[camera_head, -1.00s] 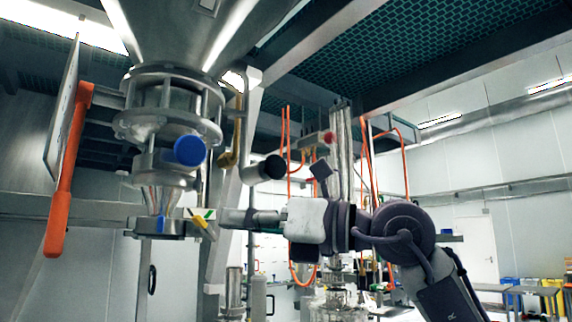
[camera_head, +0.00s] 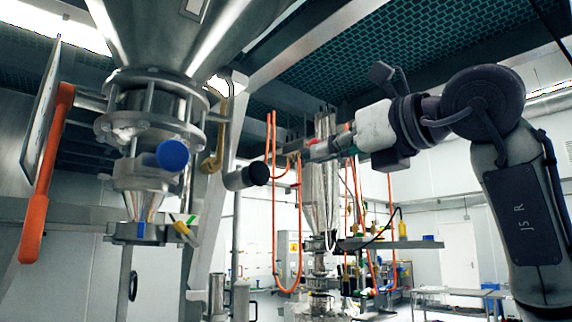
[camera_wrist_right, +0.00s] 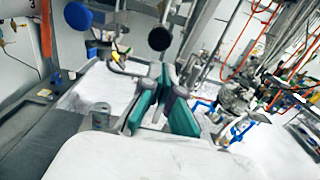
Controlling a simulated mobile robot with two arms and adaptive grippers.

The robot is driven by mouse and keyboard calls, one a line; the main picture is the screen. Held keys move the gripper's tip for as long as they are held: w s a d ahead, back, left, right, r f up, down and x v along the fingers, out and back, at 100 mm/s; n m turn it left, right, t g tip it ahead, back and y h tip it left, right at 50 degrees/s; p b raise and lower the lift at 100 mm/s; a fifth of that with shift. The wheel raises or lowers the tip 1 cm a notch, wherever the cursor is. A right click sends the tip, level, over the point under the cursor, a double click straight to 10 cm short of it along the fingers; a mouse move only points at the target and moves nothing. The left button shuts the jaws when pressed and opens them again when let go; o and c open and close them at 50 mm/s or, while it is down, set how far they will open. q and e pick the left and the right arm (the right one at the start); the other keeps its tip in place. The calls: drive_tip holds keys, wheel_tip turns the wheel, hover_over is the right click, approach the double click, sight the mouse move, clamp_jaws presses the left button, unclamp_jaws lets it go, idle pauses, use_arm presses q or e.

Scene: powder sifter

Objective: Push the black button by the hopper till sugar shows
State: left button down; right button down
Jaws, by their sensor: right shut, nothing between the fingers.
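The steel hopper (camera_head: 165,38) hangs at the upper left of the head view above a flanged valve section. A black round button (camera_head: 255,172) caps a short metal cylinder right of that section. It also shows as a black disc in the right wrist view (camera_wrist_right: 159,38), beyond my fingers. My right gripper (camera_head: 308,153) is shut and empty, up and to the right of the button in the head view and apart from it. Its teal-padded fingers show in the wrist view (camera_wrist_right: 165,85). I cannot make out sugar. My left gripper is not in view.
A blue round knob (camera_head: 172,155) sits left of the black button. A yellow bent handle (camera_head: 217,140) is above it. An orange-handled lever (camera_head: 45,170) stands at far left. Orange hoses (camera_head: 272,210) and a second steel unit (camera_head: 322,190) stand behind my gripper.

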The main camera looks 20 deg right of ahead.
sight(261, 173)
drive_tip(key=p+x, duration=0.6)
drive_tip(key=x, duration=0.7)
drive_tip(key=shift+w+a, duration=0.1)
drive_tip(key=shift+w, duration=0.15)
drive_tip(key=shift+w+f, duration=0.1)
